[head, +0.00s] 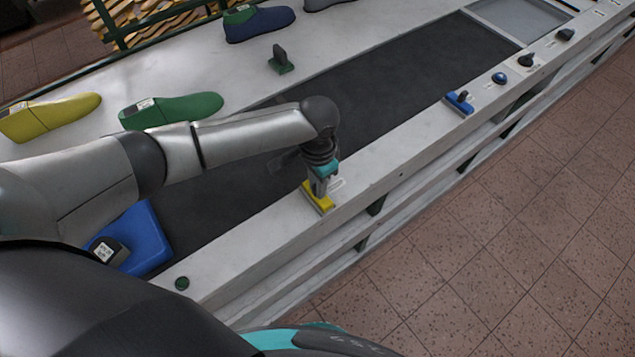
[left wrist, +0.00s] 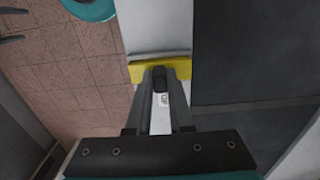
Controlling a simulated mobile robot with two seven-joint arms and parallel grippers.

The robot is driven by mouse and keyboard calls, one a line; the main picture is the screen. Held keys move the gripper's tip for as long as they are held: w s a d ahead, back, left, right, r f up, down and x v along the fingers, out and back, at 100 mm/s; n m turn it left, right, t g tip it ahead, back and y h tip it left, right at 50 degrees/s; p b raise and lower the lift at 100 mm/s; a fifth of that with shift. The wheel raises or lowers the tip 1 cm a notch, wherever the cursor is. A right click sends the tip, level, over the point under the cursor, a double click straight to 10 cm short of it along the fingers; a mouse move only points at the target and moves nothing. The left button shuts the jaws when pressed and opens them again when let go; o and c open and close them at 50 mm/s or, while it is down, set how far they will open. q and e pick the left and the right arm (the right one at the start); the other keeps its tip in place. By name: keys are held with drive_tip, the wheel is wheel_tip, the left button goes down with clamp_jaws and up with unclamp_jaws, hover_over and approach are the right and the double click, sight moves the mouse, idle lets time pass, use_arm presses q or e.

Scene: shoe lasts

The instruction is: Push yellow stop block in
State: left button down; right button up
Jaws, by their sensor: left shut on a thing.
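The yellow stop block (head: 318,198) sits on the pale front rail of the conveyor in the head view. It has a grey strip along one edge. In the left wrist view the yellow block (left wrist: 181,68) lies across the rail just beyond the fingers. My left gripper (head: 317,185) points down at the block, its fingers shut on part of it. My right gripper is not in view.
A blue stop block (head: 460,102) and several knobs sit further along the rail. The dark belt (head: 400,95) is clear beside the gripper. A blue tray (head: 150,240) lies at its near end. Green (head: 172,110) and yellow (head: 50,116) shoe lasts lie on the far ledge.

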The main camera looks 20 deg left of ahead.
use_arm(q)
drive_tip(key=shift+w+a+p, duration=0.25)
drive_tip(key=shift+w+a, duration=0.6)
drive_tip(key=shift+a, duration=0.25)
drive_tip(key=shift+w+a+p, duration=0.2)
drive_tip(key=shift+w+a, duration=0.65)
drive_tip(key=shift+a, duration=0.2)
drive_tip(key=shift+r, duration=0.1)
drive_tip(key=c, duration=0.8)
unclamp_jaws()
drive_tip(key=shift+w+a, duration=0.1)
drive_tip(key=shift+c, duration=0.2)
drive_tip(key=shift+o, duration=0.2)
wheel_tip(320, 180, up, 15)
drive_tip(key=p, duration=0.1)
